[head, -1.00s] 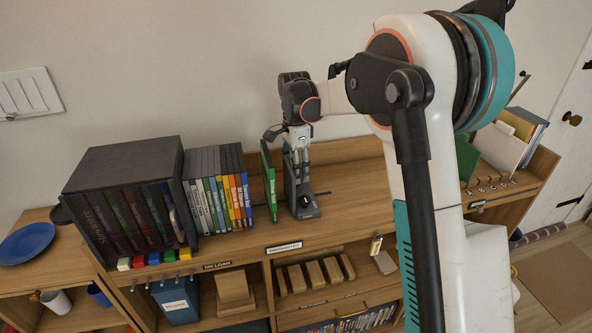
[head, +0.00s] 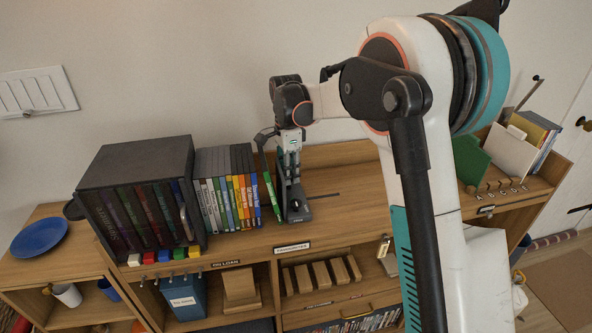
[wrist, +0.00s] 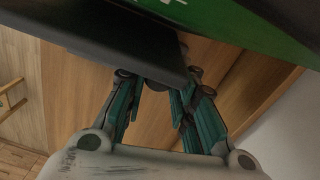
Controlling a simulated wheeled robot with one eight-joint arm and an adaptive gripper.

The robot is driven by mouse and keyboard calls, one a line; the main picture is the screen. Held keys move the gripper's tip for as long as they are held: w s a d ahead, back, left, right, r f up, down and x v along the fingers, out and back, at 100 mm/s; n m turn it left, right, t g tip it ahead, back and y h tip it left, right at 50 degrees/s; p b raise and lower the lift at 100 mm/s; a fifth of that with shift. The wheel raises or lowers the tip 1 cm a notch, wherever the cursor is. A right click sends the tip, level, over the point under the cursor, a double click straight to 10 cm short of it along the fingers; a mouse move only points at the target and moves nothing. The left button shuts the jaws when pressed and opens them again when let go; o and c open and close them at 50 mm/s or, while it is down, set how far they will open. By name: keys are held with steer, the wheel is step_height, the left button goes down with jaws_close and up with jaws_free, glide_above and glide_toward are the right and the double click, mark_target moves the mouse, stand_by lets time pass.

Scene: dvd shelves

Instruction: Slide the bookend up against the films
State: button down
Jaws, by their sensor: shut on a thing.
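The dark grey bookend (head: 297,207) stands on the shelf top, right of the films. My gripper (head: 289,172) comes down from above and is shut on its upright plate. A green film case (head: 269,187) stands slightly tilted just left of the bookend, close to the row of films (head: 228,190). In the wrist view, the bookend's dark plate (wrist: 110,38) runs into my gripper (wrist: 155,85), and the green case (wrist: 245,22) lies right along it. I cannot tell whether the green case touches the row.
A black case of dark-spined discs (head: 140,165) stands left of the row. The shelf top (head: 345,190) right of the bookend is clear, with a dark slot line. A green panel and folders (head: 515,150) stand at the far right.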

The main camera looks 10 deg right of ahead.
steer(key=shift+d, duration=0.1)
steer(key=c, duration=1.3)
jaws_free()
steer(key=shift+r, duration=0.1)
step_height(320, 180, up, 12)
steer(key=shift+w, duration=0.25)
